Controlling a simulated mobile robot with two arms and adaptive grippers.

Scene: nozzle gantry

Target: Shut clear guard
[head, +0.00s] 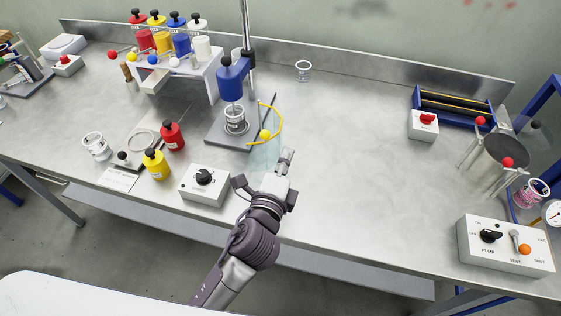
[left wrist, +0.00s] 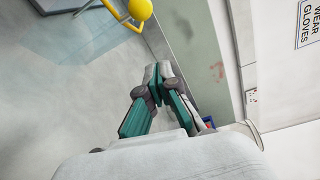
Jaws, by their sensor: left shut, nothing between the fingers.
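The clear guard (head: 262,158) is a faint see-through panel with a yellow frame and a yellow ball knob (head: 265,135). It stands swung out at the front right of the blue mixing head (head: 231,78), which is over a clear cup (head: 235,119) on a grey base. My left gripper (head: 288,155) is shut and empty, just right of the guard and apart from its knob. In the left wrist view the knob (left wrist: 140,9) is at the top, beyond the shut fingertips (left wrist: 157,72). My right gripper is not in view.
A white box with a black dial (head: 204,184) stands left of my left wrist. Red (head: 172,135) and yellow (head: 156,164) bottles stand further left. A white control panel (head: 506,245) is at the right. The table's middle right is clear.

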